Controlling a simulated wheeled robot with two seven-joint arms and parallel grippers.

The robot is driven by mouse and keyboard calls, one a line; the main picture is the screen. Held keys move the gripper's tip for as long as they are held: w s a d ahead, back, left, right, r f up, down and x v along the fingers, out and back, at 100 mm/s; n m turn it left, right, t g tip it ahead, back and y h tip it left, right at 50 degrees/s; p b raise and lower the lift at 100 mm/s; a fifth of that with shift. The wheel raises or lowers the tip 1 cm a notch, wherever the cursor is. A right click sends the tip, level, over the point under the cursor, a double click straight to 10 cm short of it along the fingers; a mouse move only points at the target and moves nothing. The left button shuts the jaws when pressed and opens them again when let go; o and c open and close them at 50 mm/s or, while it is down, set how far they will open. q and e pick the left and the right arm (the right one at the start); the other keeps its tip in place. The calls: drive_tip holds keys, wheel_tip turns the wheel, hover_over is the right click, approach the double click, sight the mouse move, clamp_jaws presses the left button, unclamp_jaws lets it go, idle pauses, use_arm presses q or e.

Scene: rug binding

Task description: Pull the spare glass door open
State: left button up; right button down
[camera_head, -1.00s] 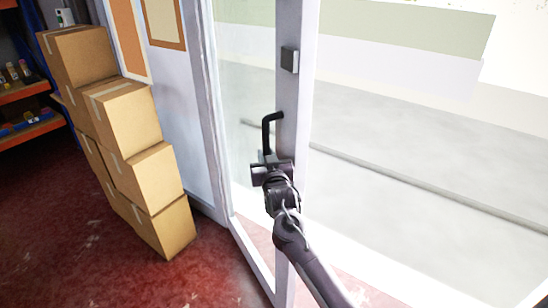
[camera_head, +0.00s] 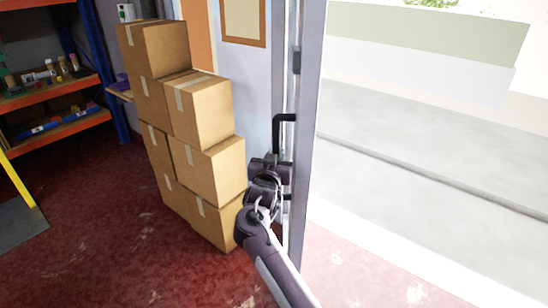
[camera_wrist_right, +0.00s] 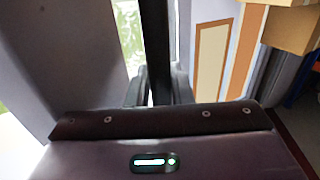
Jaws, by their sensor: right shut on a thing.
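The glass door (camera_head: 309,130) stands swung open into the room, seen nearly edge-on in the head view, with a black handle (camera_head: 280,124) on its left side. My right gripper (camera_head: 284,170) is shut on the handle. In the right wrist view the dark handle bar (camera_wrist_right: 157,50) runs up from between the fingers, which are partly hidden behind the wrist housing. My left gripper is not in view.
A stack of cardboard boxes (camera_head: 200,113) stands close left of the gripper and door. Shelves (camera_head: 50,85) with small items stand at the far left. The red floor (camera_head: 110,230) is clear at front left. The doorway to the pale pavement (camera_head: 430,140) is open at right.

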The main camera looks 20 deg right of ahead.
drive_tip(key=shift+w+a+r+h, duration=0.15)
drive_tip(key=shift+r+h, duration=0.05)
drive_tip(key=shift+h, duration=0.1)
drive_tip(key=c, duration=1.4)
unclamp_jaws()
drive_tip(key=shift+o, duration=0.3)
drive_tip(key=shift+w+f, duration=0.1)
drive_tip(key=shift+f, duration=0.05)
